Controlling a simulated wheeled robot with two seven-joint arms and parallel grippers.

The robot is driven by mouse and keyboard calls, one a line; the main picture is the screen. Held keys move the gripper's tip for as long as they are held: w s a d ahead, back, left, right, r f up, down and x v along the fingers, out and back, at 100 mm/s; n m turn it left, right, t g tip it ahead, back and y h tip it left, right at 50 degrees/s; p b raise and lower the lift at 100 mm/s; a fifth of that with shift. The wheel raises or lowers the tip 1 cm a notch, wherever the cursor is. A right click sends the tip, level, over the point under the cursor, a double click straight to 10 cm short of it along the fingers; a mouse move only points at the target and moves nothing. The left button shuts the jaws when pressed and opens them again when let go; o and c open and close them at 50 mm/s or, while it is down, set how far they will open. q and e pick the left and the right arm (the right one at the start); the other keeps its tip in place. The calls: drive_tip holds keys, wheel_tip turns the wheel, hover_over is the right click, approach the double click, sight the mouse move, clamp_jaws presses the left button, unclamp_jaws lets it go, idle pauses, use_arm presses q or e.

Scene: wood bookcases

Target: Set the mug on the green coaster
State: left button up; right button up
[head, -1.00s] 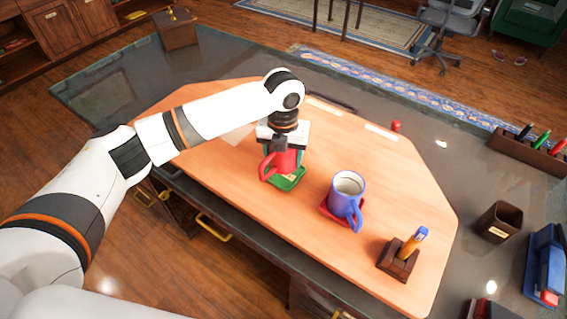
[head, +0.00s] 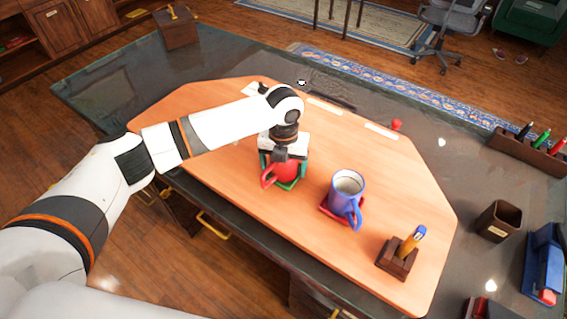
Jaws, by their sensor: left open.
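The red mug (head: 286,171) is on the green coaster (head: 290,185) on the wooden desk top, its handle pointing left. It looks upright, and the coaster's green edge shows around its base. My left gripper (head: 283,158) is open at the mug, pointing down over it. The gripper hides the mug's top and rim, so I cannot tell whether a finger touches it. A blue mug (head: 346,191) with a pale inside stands on a red coaster (head: 328,210) to the right. My right gripper is not in view.
A wooden pen block (head: 397,262) stands at the desk's front right. A dark cup (head: 498,221) and a marker rack (head: 530,150) stand further right. A small red object (head: 396,125) lies near the back edge. The wood left of the coaster looks clear.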

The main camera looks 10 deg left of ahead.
use_arm(q)
drive_tip(key=shift+r, duration=0.55)
wheel_tip(320, 180, up, 11)
drive_tip(key=b, duration=0.2)
drive_tip(key=shift+r, duration=0.1)
